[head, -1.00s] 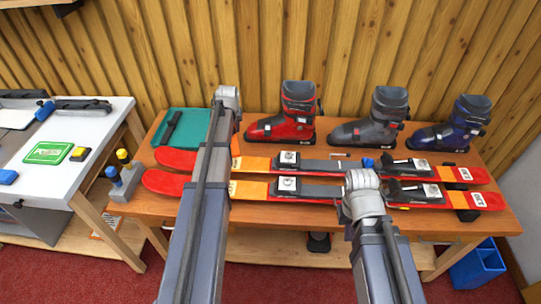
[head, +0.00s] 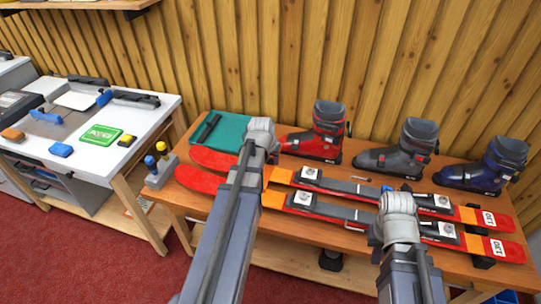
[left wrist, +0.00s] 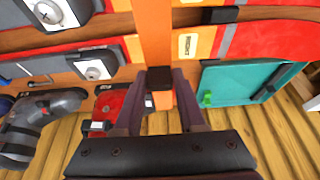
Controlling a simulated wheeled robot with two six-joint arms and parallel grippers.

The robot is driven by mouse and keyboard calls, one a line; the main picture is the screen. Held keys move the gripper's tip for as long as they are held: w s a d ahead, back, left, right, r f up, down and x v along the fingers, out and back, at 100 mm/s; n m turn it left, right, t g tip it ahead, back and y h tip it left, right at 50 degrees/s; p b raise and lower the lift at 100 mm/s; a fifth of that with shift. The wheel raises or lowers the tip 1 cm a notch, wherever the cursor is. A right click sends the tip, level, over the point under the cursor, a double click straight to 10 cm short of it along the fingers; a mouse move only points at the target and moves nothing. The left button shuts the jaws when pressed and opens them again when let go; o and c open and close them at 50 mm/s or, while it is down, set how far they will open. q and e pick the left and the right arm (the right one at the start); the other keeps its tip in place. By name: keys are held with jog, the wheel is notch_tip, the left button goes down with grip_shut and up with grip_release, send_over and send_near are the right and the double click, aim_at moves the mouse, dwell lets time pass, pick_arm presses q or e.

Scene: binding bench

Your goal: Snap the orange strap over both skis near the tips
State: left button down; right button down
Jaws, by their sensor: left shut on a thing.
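Two red skis with orange bands lie side by side on the wooden bench, an upper ski (head: 330,183) and a lower ski (head: 333,210), tips to the left. In the left wrist view my left gripper (left wrist: 159,86) is shut on the dark end piece of the orange strap (left wrist: 154,38). The strap runs up from the fingers across the skis, between their bindings and tips. Whether its other end is fastened is hidden. In the head view my left arm hides those fingers. My right wrist is over the lower ski's binding area; its fingers are hidden.
Red (head: 318,135), grey (head: 402,150) and blue (head: 487,168) boots stand behind the skis. A teal tray (head: 230,128) lies behind the tips. A holder with blue and yellow handles (head: 158,170) is at the bench's left end. A white worktable (head: 95,165) stands further left.

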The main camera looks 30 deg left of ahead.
aim_at(270, 172)
pick_arm(q)
jog(key=shift+f, duration=0.15)
notch_tip(270, 172, down, 7)
jog(key=b, duration=0.7)
jog(key=c, duration=1.1)
grip_release()
grip_shut()
jog(key=shift+f+b, duration=1.9)
jog(key=shift+b, duration=0.15)
jog(key=shift+r, duration=0.1)
